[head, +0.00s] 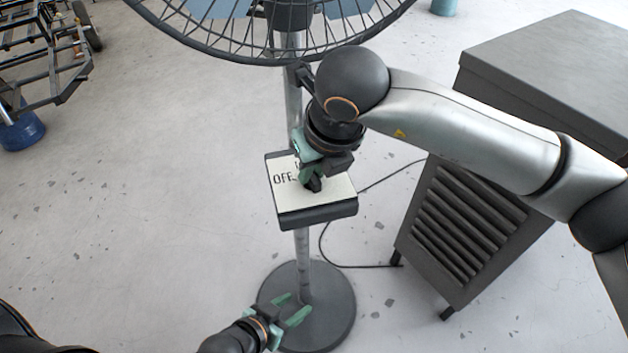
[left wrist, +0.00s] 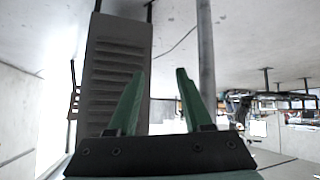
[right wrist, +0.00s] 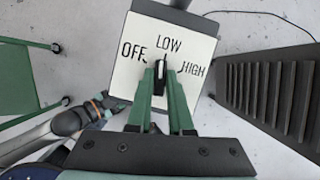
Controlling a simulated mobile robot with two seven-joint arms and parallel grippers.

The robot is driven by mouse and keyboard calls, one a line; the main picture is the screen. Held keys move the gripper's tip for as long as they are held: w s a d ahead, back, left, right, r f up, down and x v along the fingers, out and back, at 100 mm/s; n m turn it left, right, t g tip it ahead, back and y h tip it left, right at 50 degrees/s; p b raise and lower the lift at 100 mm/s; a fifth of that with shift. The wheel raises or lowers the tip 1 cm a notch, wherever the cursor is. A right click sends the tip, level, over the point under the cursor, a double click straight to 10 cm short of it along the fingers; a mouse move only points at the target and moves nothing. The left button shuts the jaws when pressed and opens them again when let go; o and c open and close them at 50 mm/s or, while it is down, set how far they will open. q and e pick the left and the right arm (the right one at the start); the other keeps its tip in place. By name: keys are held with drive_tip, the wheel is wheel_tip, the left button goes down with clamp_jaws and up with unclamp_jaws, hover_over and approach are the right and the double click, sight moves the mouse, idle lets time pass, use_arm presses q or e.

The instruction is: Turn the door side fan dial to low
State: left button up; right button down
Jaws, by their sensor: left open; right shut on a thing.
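The fan's control box (head: 335,198) is on the pole, with a white plate marked OFF, LOW and HIGH. The black dial (right wrist: 160,77) shows in the right wrist view; its white mark is at the top, roughly toward LOW. My right gripper (head: 312,184) is shut on the dial, a finger on each side. In the head view it hides the dial and most of the lettering. My left gripper (head: 291,309) is open and empty, low down over the fan's round base (head: 335,323). The left wrist view shows its open fingers beside the pole (left wrist: 206,60).
The caged fan head (head: 270,45) is above the box. A grey louvred cabinet (head: 470,235) stands at the right, under my right arm. A black cable (head: 345,265) lies on the floor. A metal frame (head: 40,60) and blue drum (head: 22,132) are at the left.

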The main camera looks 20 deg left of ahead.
drive_tip(key=shift+f+m+b, duration=0.15)
drive_tip(key=shift+m+b, duration=0.35)
drive_tip(key=shift+m, duration=0.1)
use_arm(q)
drive_tip(key=shift+s+a+f+b, duration=0.2)
drive_tip(key=shift+a+f+b, duration=0.05)
drive_tip(key=shift+f, duration=0.35)
drive_tip(key=shift+s+a+f+b, duration=0.2)
drive_tip(key=shift+a+f, duration=0.05)
drive_tip(key=shift+f, duration=0.35)
use_arm(e)
drive_tip(key=shift+m+h, duration=0.4)
drive_tip(key=shift+m, duration=0.1)
use_arm(q)
drive_tip(key=shift+r, duration=0.1)
use_arm(e)
drive_tip(key=c, duration=0.8)
unclamp_jaws()
drive_tip(key=shift+t, duration=0.3)
use_arm(q)
drive_tip(key=shift+a, duration=0.1)
use_arm(e)
drive_tip(key=shift+r, duration=0.2)
